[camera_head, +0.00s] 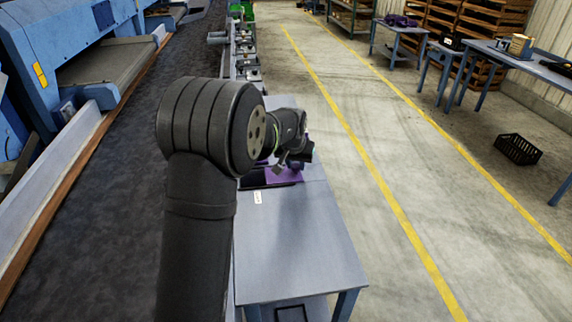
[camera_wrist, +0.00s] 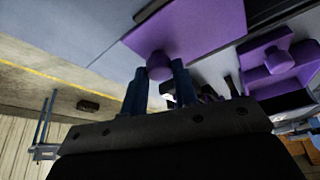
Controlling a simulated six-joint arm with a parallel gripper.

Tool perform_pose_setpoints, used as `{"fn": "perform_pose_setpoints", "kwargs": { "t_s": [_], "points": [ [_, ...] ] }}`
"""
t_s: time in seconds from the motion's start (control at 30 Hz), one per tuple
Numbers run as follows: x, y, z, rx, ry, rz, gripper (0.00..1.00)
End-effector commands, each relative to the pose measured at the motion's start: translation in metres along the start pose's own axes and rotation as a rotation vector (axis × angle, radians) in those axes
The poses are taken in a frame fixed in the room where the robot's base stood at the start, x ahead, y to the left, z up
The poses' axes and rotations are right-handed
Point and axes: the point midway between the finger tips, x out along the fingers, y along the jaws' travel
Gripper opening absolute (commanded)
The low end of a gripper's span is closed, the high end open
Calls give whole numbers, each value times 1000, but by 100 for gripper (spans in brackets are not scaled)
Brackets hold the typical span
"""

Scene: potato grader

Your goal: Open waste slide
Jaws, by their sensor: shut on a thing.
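A flat purple slide plate (camera_wrist: 205,28) with a round purple knob (camera_wrist: 159,66) shows at the top of the wrist view. My gripper (camera_wrist: 158,72) is shut on this knob, one blue finger on each side of it. In the head view the purple plate (camera_head: 284,176) lies on the grey bench beside a black slot, and my gripper (camera_head: 297,160) is over it, partly hidden by my arm. A second purple part with its own knob (camera_wrist: 279,60) sits to the right in the wrist view, apart from my fingers. I cannot read any label that names the slide.
The grey bench top (camera_head: 295,245) is clear towards the front, with a small white label (camera_head: 257,197) near the slot. A row of metal fittings (camera_head: 246,60) runs behind. A blue machine (camera_head: 60,50) stands left. A black crate (camera_head: 518,149) lies on the floor at right.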

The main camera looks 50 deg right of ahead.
Motion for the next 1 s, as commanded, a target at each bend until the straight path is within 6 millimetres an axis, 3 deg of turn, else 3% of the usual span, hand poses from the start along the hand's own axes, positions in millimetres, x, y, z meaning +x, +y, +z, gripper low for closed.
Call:
{"fn": "perform_pose_setpoints", "kwargs": {
  "t_s": [0.17,0.2,0.3,0.67,0.83,1.0],
  "points": [
    [0,-1,0,-1,1,0,0],
    [0,-1,0,-1,1,0,29],
    [0,-1,0,-1,0,0,48],
    [-4,-1,0,-1,0,0,48],
    [-26,-1,0,-1,3,0,48],
    [-65,-1,-1,-1,4,0,48]
  ]
}}
